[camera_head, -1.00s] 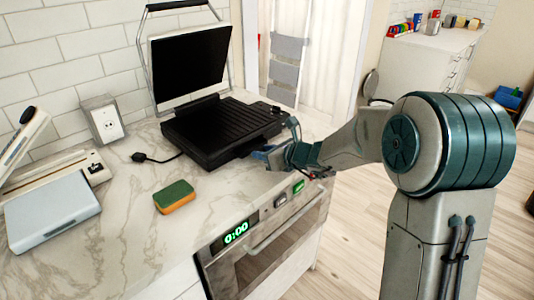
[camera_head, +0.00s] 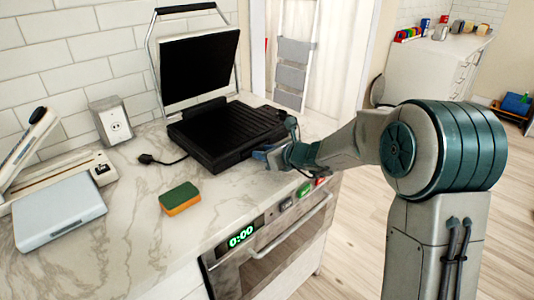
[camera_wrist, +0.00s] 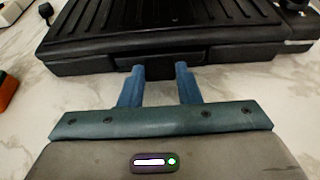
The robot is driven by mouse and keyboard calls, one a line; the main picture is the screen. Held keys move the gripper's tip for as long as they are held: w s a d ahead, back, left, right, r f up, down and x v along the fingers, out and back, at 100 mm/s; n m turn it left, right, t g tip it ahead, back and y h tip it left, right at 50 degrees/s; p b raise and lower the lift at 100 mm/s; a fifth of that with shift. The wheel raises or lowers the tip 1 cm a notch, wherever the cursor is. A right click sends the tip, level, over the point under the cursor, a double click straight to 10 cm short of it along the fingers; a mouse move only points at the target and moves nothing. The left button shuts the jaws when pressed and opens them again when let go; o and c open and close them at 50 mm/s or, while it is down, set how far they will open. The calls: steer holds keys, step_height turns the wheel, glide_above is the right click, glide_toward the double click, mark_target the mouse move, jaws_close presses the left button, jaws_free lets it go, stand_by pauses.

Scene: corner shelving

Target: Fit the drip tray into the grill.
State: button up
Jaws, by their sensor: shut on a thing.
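The black grill (camera_head: 225,137) stands open on the marble counter, its lid (camera_head: 200,66) raised towards the wall. In the wrist view its ribbed plate and front edge (camera_wrist: 75,66) fill the top. The drip tray (camera_wrist: 158,59) shows only as a black front piece, in line with the grill's front below the plate; how deep it sits is hidden. My gripper (camera_wrist: 160,69) has its two blue fingertips at this piece and is shut on it. In the head view my gripper (camera_head: 262,156) is at the grill's near right side, and the tray cannot be made out.
A green and orange sponge (camera_head: 180,198) lies on the counter in front of the grill. A grey-white appliance (camera_head: 60,212) stands at far left. An oven (camera_head: 270,240) is below the counter.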

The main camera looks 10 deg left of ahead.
steer(key=o, duration=1.2)
steer(key=v, duration=1.3)
steer(key=shift+s+d+r, duration=0.2)
steer(key=shift+d, duration=0.05)
steer(key=s+d+r+n+g+h+p, duration=0.1)
steer(key=s+n+g+h+p, duration=0.1)
steer(key=s+n, duration=0.45)
steer(key=s+d+n+g+h+p, duration=0.1)
steer(key=s+n+g+p, duration=0.15)
steer(key=s+n, duration=0.4)
steer(key=s+d+n+h+p, duration=0.1)
steer(key=s+d+n+h, duration=0.1)
steer(key=s+d+n, duration=0.2)
steer(key=s+d+n+h+p, duration=0.1)
steer(key=s+d+n+h, duration=0.2)
steer(key=s+d+n, duration=0.1)
steer(key=s+d+r+n+g+h+p, duration=0.1)
steer(key=s+d+n+h, duration=0.1)
steer(key=s+d+n, duration=0.2)
steer(key=shift+s+d+h, duration=0.1)
steer(key=shift+d+h, duration=0.3)
steer(key=shift+d, duration=0.45)
